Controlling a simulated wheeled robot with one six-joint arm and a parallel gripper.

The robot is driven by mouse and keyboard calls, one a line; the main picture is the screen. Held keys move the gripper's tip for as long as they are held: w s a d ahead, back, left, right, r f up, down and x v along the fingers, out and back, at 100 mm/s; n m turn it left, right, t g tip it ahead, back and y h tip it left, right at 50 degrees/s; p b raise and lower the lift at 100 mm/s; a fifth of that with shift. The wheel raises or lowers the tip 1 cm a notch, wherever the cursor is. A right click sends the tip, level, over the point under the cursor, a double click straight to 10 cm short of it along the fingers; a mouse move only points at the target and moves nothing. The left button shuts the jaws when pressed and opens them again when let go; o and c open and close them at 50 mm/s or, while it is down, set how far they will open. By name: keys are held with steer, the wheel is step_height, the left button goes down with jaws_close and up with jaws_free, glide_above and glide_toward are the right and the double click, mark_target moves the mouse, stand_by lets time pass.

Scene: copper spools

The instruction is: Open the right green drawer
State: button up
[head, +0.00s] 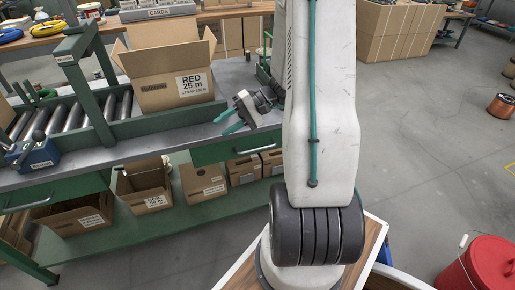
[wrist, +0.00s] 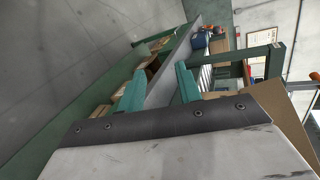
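The right green drawer (head: 215,153) is under the front edge of the grey bench top, in the middle of the head view. Its front looks flush, with a pale bar handle (head: 255,149) towards its right end. My gripper (head: 230,121) is above the bench top near its front edge, higher than the drawer and apart from the handle. Its two teal fingers point left and are spread, with nothing between them. In the wrist view my gripper (wrist: 157,88) also shows open, with the bench edge beyond the fingers. I cannot make out the handle there.
A left green drawer (head: 80,187) with its own handle is further left. Several cartons sit on the green lower shelf (head: 130,228). A red bin (head: 478,268) stands at the lower right.

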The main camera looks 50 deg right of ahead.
steer(key=s+d+f+m+t+h, duration=0.25)
steer(key=d+f+m+t, duration=0.35)
steer(key=d+f, duration=0.6)
steer(key=m+t+h, duration=0.3)
steer(key=t+h, duration=0.1)
steer(key=h, duration=0.1)
glide_toward(259, 148)
steer(key=w, duration=0.3)
steer(key=x, duration=0.5)
steer(key=f+x, duration=0.1)
steer(key=x, duration=0.1)
steer(key=shift+w+a, duration=0.1)
jaws_close()
